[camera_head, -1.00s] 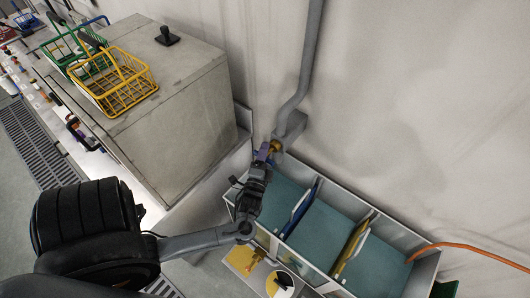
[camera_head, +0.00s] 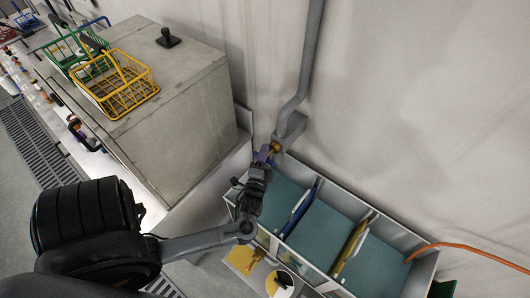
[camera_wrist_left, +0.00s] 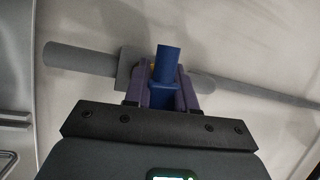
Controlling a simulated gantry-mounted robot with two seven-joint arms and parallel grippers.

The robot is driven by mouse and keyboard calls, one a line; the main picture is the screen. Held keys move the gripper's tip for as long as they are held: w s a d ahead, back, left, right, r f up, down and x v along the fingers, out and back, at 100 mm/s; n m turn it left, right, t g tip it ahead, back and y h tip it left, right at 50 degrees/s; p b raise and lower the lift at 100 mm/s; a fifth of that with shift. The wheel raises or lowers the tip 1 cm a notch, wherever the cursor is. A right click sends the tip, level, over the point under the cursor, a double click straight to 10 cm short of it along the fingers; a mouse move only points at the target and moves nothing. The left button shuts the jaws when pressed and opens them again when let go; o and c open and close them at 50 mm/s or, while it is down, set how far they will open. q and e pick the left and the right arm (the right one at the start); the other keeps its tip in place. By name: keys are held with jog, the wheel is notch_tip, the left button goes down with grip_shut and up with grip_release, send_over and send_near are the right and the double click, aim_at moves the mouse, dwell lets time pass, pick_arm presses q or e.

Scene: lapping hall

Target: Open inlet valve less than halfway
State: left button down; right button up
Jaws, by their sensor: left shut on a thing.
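The inlet valve has a brass-coloured body (camera_head: 275,147) at the lower end of a grey wall pipe, just above the back corner of the water-filled trough. Its blue lever (camera_wrist_left: 167,63) stands between the purple fingers in the left wrist view. My left gripper (camera_head: 265,155) is shut on this lever; it also shows in the left wrist view (camera_wrist_left: 167,88), with one finger on each side of the blue piece. The fingers hide most of the valve, so its exact opening angle cannot be told. My right gripper is not in view.
The grey pipe (camera_head: 307,60) runs down the wall. The trough (camera_head: 398,238) below holds blue and yellow dividers. An orange hose (camera_head: 470,248) lies over the trough's right end.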

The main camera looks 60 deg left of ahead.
pick_arm(q)
jog(key=shift+f+n+g+h+p, duration=0.1)
jog(key=shift+n+g+h+p, duration=0.25)
jog(key=shift+n+p, duration=0.8)
jog(key=shift+n+g+h+p, duration=0.15)
jog(key=shift+n+g+p, duration=0.4)
jog(key=shift+n+p, duration=0.55)
jog(key=shift+f, duration=0.1)
jog(key=c, duration=1)
grip_release()
jog(key=shift+c, duration=0.2)
jog(key=b+v, duration=0.1)
jog(key=v, duration=0.9)
jog(key=shift+s+d, duration=0.25)
jog(key=shift+s, duration=0.1)
